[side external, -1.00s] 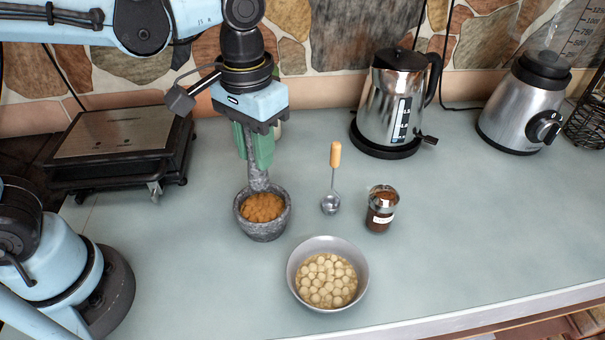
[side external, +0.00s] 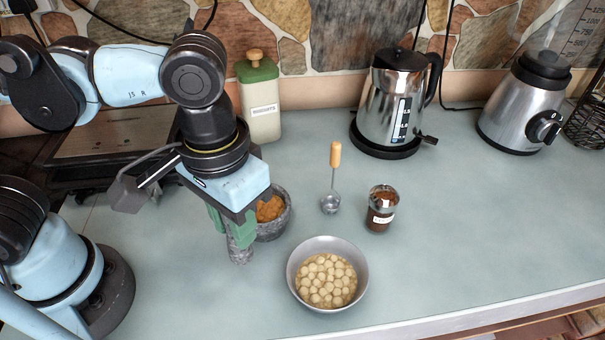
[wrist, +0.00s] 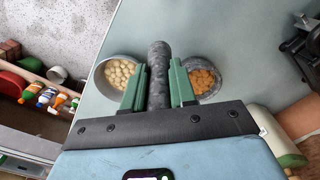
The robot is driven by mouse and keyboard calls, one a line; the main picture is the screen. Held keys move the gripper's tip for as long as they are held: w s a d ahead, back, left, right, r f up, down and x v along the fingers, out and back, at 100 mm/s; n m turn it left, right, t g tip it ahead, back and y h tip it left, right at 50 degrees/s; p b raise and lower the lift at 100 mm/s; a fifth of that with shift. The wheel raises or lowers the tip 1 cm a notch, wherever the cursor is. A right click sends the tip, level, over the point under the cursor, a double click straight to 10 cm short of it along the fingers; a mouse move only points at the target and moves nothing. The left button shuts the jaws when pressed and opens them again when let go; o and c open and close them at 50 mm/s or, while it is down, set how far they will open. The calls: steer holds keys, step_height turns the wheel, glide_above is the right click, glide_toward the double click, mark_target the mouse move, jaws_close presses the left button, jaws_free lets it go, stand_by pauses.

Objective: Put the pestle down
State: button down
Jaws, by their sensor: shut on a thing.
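The grey stone pestle (side external: 240,250) is between the green fingers of my gripper (side external: 232,226), which is shut on it. It points down, its lower end at or just above the counter; I cannot tell if it touches. The pestle also shows in the wrist view (wrist: 159,75), between both fingers (wrist: 159,88). The stone mortar (side external: 277,225), with orange-brown contents, stands just behind and right of the pestle, partly hidden by my gripper. In the wrist view the mortar (wrist: 216,79) is right of the fingers.
A metal bowl (side external: 328,308) of pale balls stands to the right front. A ladle (side external: 333,185), a small labelled jar (side external: 381,208), a kettle (side external: 391,100) and a green-lidded canister (side external: 261,112) stand farther back. The counter (side external: 190,290) is clear at the front left.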

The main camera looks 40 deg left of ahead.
steer(key=shift+s+d+f, duration=0.1)
steer(key=shift+s+f, duration=0.25)
steer(key=shift+f, duration=1.05)
steer(key=shift+s+d+f, duration=0.1)
steer(key=shift+s+f, duration=0.3)
steer(key=shift+f, duration=1.05)
steer(key=shift+s+d+f, duration=0.1)
steer(key=shift+s+f, duration=0.25)
steer(key=shift+f, duration=1.05)
steer(key=shift+f, duration=0.1)
steer(key=c, duration=0.9)
jaws_free()
step_height(320, 180, up, 12)
steer(key=w+a+f+t, duration=0.1)
steer(key=w+a+t, duration=0.2)
steer(key=w+a, duration=0.3)
steer(key=w+a+f+t, duration=0.2)
steer(key=w+a+t, duration=0.2)
steer(key=a, duration=0.9)
steer(key=shift+w+a+f, duration=0.15)
steer(key=shift+w, duration=0.9)
